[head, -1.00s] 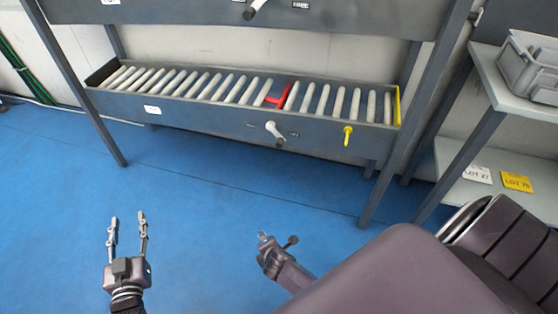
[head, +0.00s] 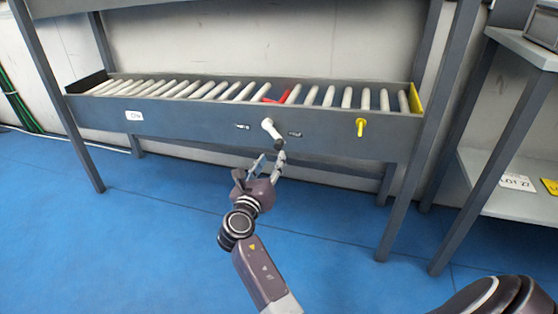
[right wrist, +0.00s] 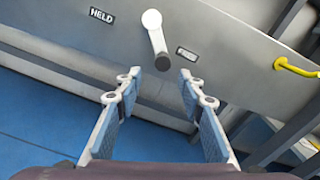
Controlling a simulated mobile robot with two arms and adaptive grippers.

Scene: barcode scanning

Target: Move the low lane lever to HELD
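The low lane lever (head: 270,130) is a white handle with a dark tip on the front panel of the low roller lane (head: 185,123). It hangs down and slightly right from its pivot. In the right wrist view the lever (right wrist: 157,41) has the HELD label (right wrist: 101,15) to its left and a second, hard-to-read label (right wrist: 188,53) to its right. My right gripper (right wrist: 159,75) is open, one finger on each side of the lever's dark tip in that view. In the head view my right gripper (head: 271,158) is just below the lever; contact is not clear. My left gripper is out of view.
A yellow handle (head: 361,127) sticks out of the panel to the right. A red piece (head: 283,97) lies among the rollers. Rack legs stand at both ends, and a grey shelf (head: 500,195) is at the right. The blue floor in front is clear.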

